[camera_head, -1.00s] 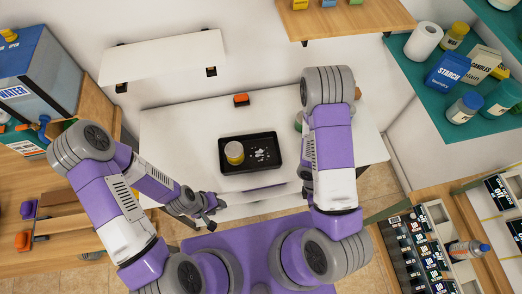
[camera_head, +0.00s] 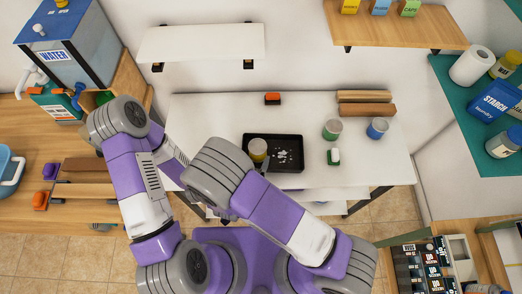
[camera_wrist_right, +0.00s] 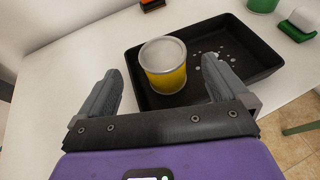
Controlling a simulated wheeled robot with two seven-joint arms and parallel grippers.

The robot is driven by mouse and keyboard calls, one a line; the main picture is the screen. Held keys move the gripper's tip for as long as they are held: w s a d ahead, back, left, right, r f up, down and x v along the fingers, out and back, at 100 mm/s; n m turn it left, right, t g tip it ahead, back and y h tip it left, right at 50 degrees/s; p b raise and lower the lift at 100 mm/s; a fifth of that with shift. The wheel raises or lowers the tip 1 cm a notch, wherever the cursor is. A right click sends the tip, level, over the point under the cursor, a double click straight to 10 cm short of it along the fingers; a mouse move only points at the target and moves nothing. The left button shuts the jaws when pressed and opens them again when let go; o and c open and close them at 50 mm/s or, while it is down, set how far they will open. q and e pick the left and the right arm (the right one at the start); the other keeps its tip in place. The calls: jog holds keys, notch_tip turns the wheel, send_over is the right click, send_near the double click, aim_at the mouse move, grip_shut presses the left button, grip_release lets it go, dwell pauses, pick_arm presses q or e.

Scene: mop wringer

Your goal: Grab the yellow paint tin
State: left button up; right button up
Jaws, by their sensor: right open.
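The yellow paint tin (camera_head: 258,150) stands upright at the left end of a black tray (camera_head: 293,163) on the white table. In the right wrist view the tin (camera_wrist_right: 165,80) shows a yellow body and a pale grey top. My right gripper (camera_wrist_right: 161,68) is open, with one finger to each side of the tin in that picture and the tin a little beyond the palm. I cannot tell whether a finger touches it. In the head view my right arm hides most of this gripper. My left gripper is hidden behind my arms.
White spots mark the tray floor. On the table, a green tin (camera_head: 332,129), a blue tin (camera_head: 377,128) and a small green-and-white item (camera_head: 333,156) stand right of the tray. An orange block (camera_head: 272,98) and wooden bars (camera_head: 365,110) lie at the back. The table's left part is clear.

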aim_at(256, 149)
jog(key=x, duration=0.7)
jog(key=shift+d+f, duration=0.15)
jog(key=c, duration=1.2)
